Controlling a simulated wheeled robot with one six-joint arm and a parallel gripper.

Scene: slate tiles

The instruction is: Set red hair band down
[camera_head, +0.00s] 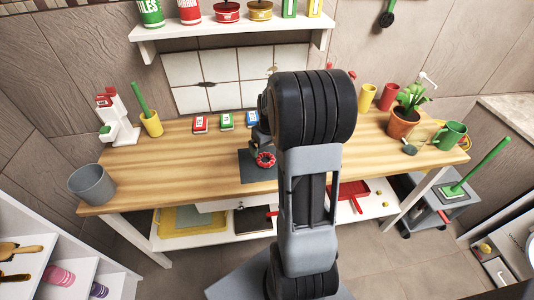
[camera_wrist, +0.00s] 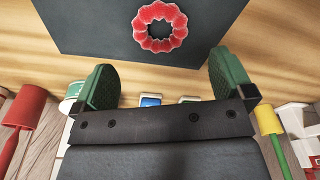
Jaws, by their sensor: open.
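The red hair band (camera_head: 265,160) is a scalloped ring on a dark slate mat (camera_head: 249,174) on the wooden table. In the wrist view the band (camera_wrist: 160,27) lies flat on the dark mat (camera_wrist: 95,25), beyond and between my fingertips. My gripper (camera_wrist: 162,75) is open, its two green-padded fingers wide apart with nothing between them. The band looks apart from both fingers. In the head view my arm hides the right part of the mat and most of the gripper.
Red, green and blue boxes (camera_head: 225,121) stand behind the mat. A grey bucket (camera_head: 92,184) is at the table's left end, and a yellow cup (camera_head: 152,125) stands nearer the back. A potted plant (camera_head: 403,122) and green mug (camera_head: 450,135) are at the right. The table's left front is clear.

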